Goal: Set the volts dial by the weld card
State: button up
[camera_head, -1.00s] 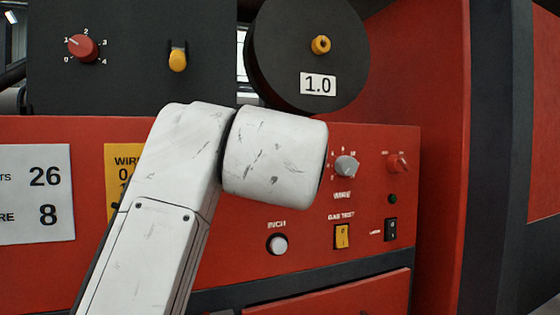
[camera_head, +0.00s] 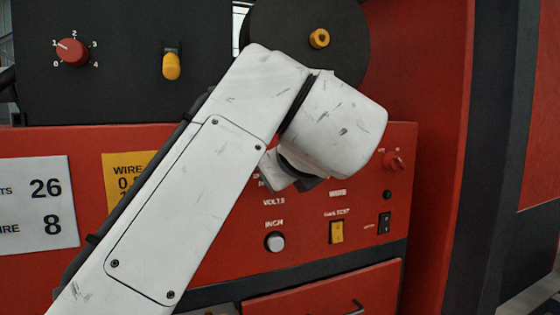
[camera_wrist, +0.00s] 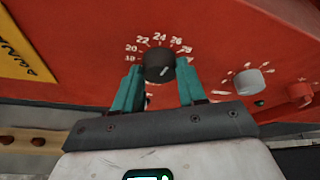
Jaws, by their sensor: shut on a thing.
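The weld card (camera_head: 38,203) is the white card at the left of the head view; it reads 26 on its upper line and 8 on its lower line. The dark round volts dial (camera_wrist: 159,62) is in the middle of the wrist view, with white numbers from 18 to 28 arched above it. My gripper (camera_wrist: 160,76) has its two teal fingers on either side of the dial, shut on it. I cannot make out which number the dial points to. In the head view my arm hides the dial, and only the VOLTS label shows below it.
A grey wire dial (camera_wrist: 249,82) and a red knob (camera_wrist: 299,92) lie right of the volts dial. A yellow card (camera_head: 126,174) is partly behind my arm. A white inch button (camera_head: 275,242), a yellow gas test switch (camera_head: 336,232) and a black rocker switch (camera_head: 384,223) sit lower on the red panel.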

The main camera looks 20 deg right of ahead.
jog(key=shift+f+m+y, duration=0.15)
jog(key=shift+m+y, duration=0.15)
jog(key=shift+m, duration=0.1)
jog(key=shift+p, duration=0.3)
jog(key=o, duration=1.1)
jog(key=shift+c, duration=0.2)
jog(key=shift+d, duration=0.1)
